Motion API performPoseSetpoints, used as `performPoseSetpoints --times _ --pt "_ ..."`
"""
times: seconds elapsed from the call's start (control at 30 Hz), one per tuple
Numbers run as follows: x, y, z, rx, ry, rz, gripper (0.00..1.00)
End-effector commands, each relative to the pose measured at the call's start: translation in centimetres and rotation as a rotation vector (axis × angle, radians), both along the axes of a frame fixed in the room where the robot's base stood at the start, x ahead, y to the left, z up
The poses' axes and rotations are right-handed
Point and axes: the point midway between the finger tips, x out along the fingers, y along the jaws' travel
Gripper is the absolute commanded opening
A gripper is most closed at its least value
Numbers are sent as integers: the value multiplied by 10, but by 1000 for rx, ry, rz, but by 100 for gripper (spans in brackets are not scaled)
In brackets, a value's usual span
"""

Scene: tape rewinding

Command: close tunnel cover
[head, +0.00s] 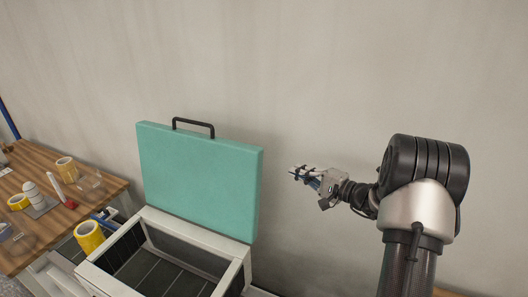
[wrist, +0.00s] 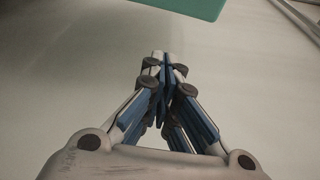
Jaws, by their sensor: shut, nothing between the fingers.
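The tunnel cover (head: 200,172) is a teal panel with a black handle (head: 194,127) on its top edge. It stands raised, close to upright, at the back of a white-framed tunnel box (head: 240,268), whose top is open. My gripper (head: 298,172) is to the right of the cover, apart from it, at about the height of its upper half. In the wrist view my gripper (wrist: 165,62) has its blue-padded fingers together with nothing between them. A teal edge of the cover (wrist: 185,6) shows at the top of that view.
A wooden table (head: 98,190) at the left holds yellow tape rolls (head: 66,168), a white bottle and other small items. Another yellow roll (head: 89,236) sits beside the box's left side. A plain wall is behind. Space between the cover and my arm is clear.

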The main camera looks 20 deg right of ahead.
Motion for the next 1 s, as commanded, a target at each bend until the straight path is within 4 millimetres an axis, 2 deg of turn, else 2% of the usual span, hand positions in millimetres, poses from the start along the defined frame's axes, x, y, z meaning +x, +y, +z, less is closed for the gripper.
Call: performPoseSetpoints --times 0.07,0.17,0.27,0.7,0.8,1.0 --pt "2 -10 -4 9 -10 -25 0" --pt "7 -11 -5 12 -15 -34 0" --pt "19 -3 -6 11 -14 -31 0" --pt "94 34 -10 12 -14 -29 0" --pt "81 43 -7 13 -10 -31 0" --pt "67 56 -4 13 -11 -32 0"
